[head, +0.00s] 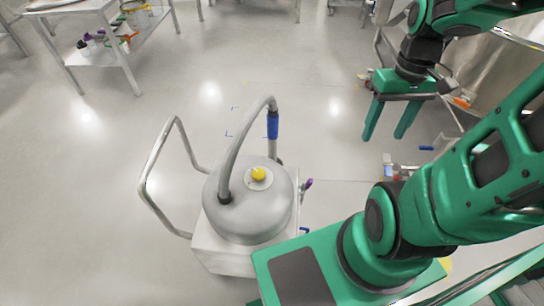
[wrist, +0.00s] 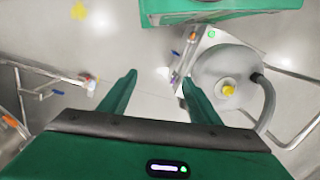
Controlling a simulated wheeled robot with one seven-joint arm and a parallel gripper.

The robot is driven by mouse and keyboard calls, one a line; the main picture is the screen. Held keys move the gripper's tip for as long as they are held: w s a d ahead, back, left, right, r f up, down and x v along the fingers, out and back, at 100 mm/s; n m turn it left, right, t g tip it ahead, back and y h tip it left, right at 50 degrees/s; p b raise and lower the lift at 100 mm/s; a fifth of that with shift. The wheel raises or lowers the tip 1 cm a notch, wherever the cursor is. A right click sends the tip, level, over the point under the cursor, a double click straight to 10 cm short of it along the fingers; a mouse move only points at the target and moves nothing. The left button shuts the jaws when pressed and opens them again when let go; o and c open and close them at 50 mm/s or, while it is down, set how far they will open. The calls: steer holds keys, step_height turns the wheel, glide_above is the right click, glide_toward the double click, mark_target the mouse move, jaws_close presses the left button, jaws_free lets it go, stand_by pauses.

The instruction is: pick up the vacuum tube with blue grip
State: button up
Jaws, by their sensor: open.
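The vacuum tube (head: 237,140) is a grey hose that arches up from the top of a rounded grey vacuum. Its blue grip (head: 272,125) is near the far end, above a metal pipe section pointing down. In the wrist view the grey hose (wrist: 267,100) curves beside the vacuum at the right; I cannot make out the blue grip there. My gripper (head: 385,137) is open, fingers pointing down, with nothing between them. It is to the right of the blue grip and apart from it. The open fingers also show in the wrist view (wrist: 160,78).
The vacuum body (head: 245,220) has a yellow knob (head: 258,174) and a bent metal push handle (head: 147,180) on its left. A steel table (head: 75,8) with items on its lower shelf stands at upper left. Floor between gripper and vacuum looks clear.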

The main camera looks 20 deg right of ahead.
mark_target(275, 124)
steer(key=w+a+f+n+t+y, duration=0.1)
steer(key=w+a+f+n+y, duration=0.3)
steer(key=f, duration=0.3)
steer(key=w+a+f+n+y, duration=0.2)
steer(key=w+a+f+n, duration=0.15)
steer(key=w+f, duration=0.35)
steer(key=w+a+f+n+t+y, duration=0.1)
steer(key=w+a+f+n+y, duration=0.25)
steer(key=f, duration=0.45)
steer(key=w+t, duration=0.4)
steer(key=w+a+f+t+y, duration=0.1)
steer(key=w+t, duration=0.2)
steer(key=w, duration=0.2)
steer(key=w+t+y, duration=0.1)
steer(key=w+t, duration=0.3)
steer(key=shift+w+a+f+t, duration=0.2)
steer(key=shift+t, duration=0.1)
steer(key=w+a+t, duration=0.1)
steer(key=w+a, duration=0.5)
steer(key=w, duration=0.3)
steer(key=shift+m+h, duration=0.4)
steer(key=shift+h, duration=0.05)
steer(key=shift+w, duration=0.1)
